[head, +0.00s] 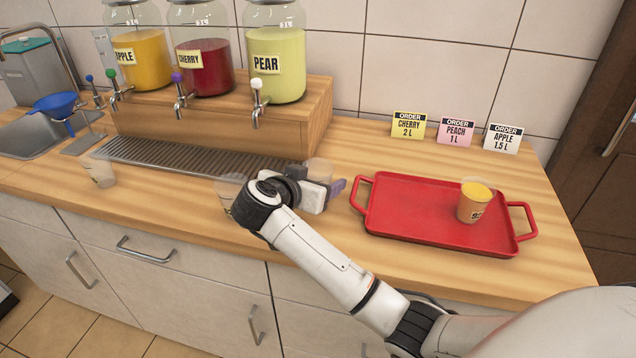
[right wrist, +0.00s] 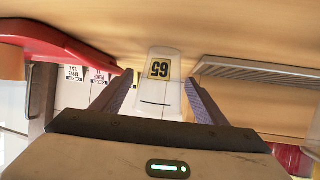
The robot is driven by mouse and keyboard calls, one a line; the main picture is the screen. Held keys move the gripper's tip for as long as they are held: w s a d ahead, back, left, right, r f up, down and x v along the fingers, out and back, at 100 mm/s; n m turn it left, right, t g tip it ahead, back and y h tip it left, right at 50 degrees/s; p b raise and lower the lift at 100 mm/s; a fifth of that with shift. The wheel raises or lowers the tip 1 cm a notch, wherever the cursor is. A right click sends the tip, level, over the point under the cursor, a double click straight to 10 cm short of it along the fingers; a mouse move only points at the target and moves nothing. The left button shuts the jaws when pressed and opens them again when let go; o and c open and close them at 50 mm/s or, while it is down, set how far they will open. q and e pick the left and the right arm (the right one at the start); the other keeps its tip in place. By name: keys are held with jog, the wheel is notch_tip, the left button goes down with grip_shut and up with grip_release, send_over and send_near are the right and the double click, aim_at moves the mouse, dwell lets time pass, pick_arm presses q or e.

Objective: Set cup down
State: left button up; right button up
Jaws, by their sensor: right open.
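In the right wrist view the cup (right wrist: 158,100), with a yellow number label, is between the two fingers. My right gripper (head: 335,188) is open around it; gaps show on both sides of the cup between the fingers (right wrist: 158,105). The red tray (head: 400,235) lies to the right and bears a cup of yellow-orange juice (head: 470,207). My left gripper is not in view.
Another clear cup (head: 228,187) stands near my right wrist, partly hidden, and one (head: 101,172) stands farther left. The drip grate (head: 180,157) lies below the jar taps. Order cards (head: 455,131) stand at the wall. A blue funnel (head: 56,104) is by the sink.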

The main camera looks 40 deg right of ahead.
jog(key=c, duration=1.1)
jog(key=shift+r, duration=0.1)
